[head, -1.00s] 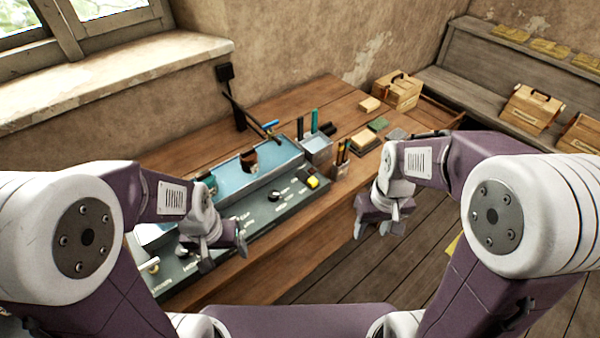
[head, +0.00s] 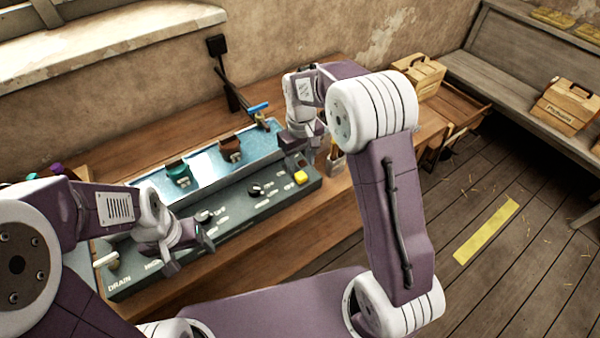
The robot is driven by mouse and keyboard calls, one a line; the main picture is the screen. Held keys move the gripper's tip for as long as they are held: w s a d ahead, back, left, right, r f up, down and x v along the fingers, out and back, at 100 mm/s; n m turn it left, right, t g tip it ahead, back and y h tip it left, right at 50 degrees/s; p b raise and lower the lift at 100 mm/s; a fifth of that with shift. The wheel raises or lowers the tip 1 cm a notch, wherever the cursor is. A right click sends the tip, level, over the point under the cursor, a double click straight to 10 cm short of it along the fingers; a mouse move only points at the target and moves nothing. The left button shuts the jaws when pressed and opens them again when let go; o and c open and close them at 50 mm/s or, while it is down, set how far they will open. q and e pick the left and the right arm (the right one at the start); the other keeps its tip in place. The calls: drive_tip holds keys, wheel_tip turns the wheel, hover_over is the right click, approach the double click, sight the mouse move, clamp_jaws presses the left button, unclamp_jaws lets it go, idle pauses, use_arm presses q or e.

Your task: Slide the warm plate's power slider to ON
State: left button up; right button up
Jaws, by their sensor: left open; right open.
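The warm plate (head: 210,165) is a long unit with a pale blue top along the bench. Its dark green front panel (head: 235,208) carries white lettering, dark knobs (head: 262,189) and a yellow control (head: 301,177) at the right end. I cannot tell which control is the power slider. My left gripper (head: 189,256) is open over the panel's left part, hiding some lettering. My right gripper (head: 303,143) is open and empty above the unit's right end, behind the yellow control. I cannot tell whether either touches the panel.
Green (head: 179,173) and brown (head: 230,149) cups stand on the blue top. A pen holder (head: 336,163) stands close to my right gripper. A pale lever (head: 108,262) sits near the DRAIN label. The bench front (head: 260,245) is bare wood.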

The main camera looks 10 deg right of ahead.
sight(301, 175)
wheel_tip(301, 175, down, 5)
drive_tip(key=shift+f, duration=0.1)
drive_tip(key=c, duration=1)
clamp_jaws()
drive_tip(key=shift+w, duration=0.1)
idle(0.4)
